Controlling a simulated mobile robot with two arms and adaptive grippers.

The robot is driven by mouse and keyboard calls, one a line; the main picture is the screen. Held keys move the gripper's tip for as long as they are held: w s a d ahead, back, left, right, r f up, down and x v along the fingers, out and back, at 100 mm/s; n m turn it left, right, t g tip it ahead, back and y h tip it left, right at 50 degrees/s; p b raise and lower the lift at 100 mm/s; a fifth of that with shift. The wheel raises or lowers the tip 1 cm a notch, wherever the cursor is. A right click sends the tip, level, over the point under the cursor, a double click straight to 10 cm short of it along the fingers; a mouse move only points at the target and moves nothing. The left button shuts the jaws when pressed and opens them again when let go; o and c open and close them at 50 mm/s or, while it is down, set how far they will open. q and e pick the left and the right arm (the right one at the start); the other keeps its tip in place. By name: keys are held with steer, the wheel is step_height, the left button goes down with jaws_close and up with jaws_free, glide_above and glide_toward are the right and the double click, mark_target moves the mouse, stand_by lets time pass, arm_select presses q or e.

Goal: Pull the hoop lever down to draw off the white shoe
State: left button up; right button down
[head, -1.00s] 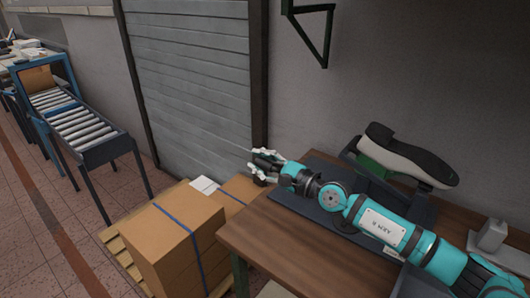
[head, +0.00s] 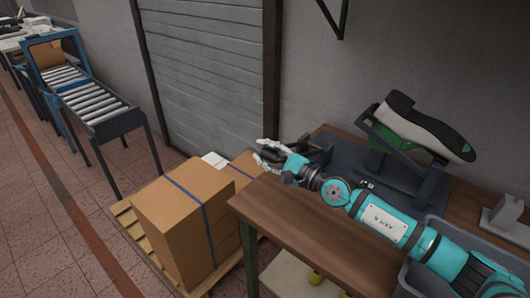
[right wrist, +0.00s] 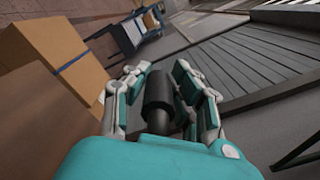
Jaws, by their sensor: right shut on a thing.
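The white shoe (head: 436,130) sits sole up and tilted at the back right of the table in the head view. The rest of the lever is largely hidden or hard to make out. My left gripper is not in view.
The wooden table (head: 300,228) has bare top in front of my arm. A grey bin (head: 410,272) is at lower right, and a grey block (head: 500,215) stands at the right. Strapped cardboard boxes (head: 165,232) stand on a pallet at the table's left.

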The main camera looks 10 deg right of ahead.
steer(key=c, duration=1.1)
jaws_free()
steer(key=shift+s+a+f, duration=0.1)
steer(key=shift+s+f, duration=0.15)
steer(key=shift+f, duration=0.35)
steer(key=shift+w, duration=0.1)
steer(key=shift+r, duration=0.2)
steer(key=shift+d, duration=0.2)
steer(key=v, duration=0.7)
steer(key=shift+d, duration=0.1)
